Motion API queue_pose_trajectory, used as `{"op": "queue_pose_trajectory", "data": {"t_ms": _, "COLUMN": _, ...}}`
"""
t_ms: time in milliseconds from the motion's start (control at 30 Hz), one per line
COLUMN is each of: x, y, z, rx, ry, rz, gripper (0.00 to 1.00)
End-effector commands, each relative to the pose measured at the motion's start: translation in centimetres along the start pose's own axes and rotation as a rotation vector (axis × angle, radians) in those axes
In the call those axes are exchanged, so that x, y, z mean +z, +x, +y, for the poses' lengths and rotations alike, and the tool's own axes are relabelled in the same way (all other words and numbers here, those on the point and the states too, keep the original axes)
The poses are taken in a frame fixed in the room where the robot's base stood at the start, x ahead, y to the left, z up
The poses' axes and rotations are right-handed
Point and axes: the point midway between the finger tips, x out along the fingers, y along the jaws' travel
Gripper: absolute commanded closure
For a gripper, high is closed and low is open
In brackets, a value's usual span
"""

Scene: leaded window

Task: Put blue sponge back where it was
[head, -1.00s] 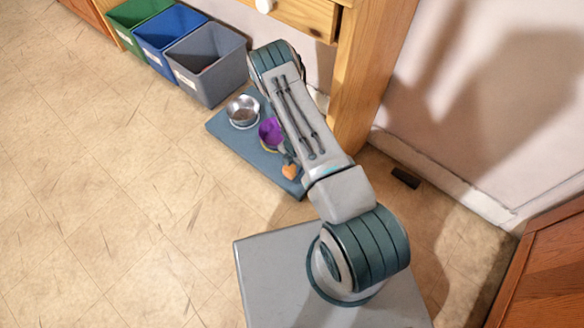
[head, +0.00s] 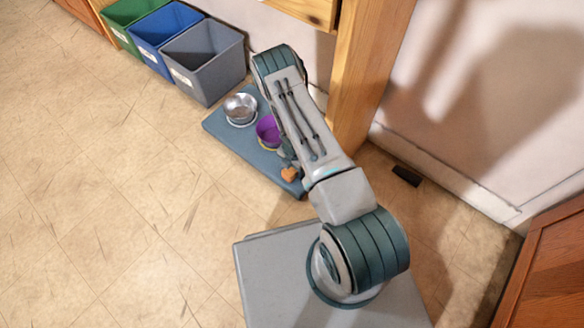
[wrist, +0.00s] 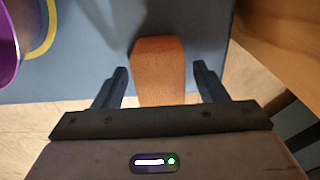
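I see no blue sponge in either view. An orange block (wrist: 158,70) shows in the wrist view between the two fingers of my gripper (wrist: 160,88), with a gap on each side. The gripper is open. The block also shows in the head view as a small orange shape (head: 289,174) at the near right end of the blue mat (head: 222,128). Its near end is hidden by the gripper body in the wrist view. In the head view my arm hides most of the gripper.
A metal bowl (head: 240,109) and a purple bowl (head: 267,130) stand on the mat. Green (head: 128,18), blue (head: 160,45) and grey (head: 205,70) bins stand behind it. A wooden leg (head: 362,80) rises right of my arm. The floor at left is clear.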

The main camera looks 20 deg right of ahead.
Motion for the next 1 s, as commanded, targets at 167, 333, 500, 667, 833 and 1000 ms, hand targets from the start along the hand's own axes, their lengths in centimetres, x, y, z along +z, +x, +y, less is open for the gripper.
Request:
{"op": "queue_pose_trajectory", "data": {"t_ms": 167, "x": 0.0, "y": -0.2, "z": 0.0, "rx": 0.000, "ry": 0.001, "rz": 0.000, "gripper": 0.34}}
{"op": "queue_pose_trajectory", "data": {"t_ms": 333, "x": 0.0, "y": -2.4, "z": 0.1, "rx": 0.000, "ry": -0.001, "rz": -0.001, "gripper": 0.34}}
{"op": "queue_pose_trajectory", "data": {"t_ms": 500, "x": 0.0, "y": -6.3, "z": 0.1, "rx": 0.002, "ry": -0.001, "rz": -0.002, "gripper": 0.34}}
{"op": "queue_pose_trajectory", "data": {"t_ms": 667, "x": -0.1, "y": -9.5, "z": 0.1, "rx": 0.001, "ry": -0.001, "rz": -0.001, "gripper": 0.34}}
{"op": "queue_pose_trajectory", "data": {"t_ms": 833, "x": 0.0, "y": -11.6, "z": 0.0, "rx": 0.000, "ry": 0.000, "rz": 0.000, "gripper": 0.34}}
{"op": "queue_pose_trajectory", "data": {"t_ms": 1000, "x": 0.0, "y": -12.3, "z": 0.0, "rx": -0.001, "ry": 0.000, "rz": 0.000, "gripper": 0.34}}
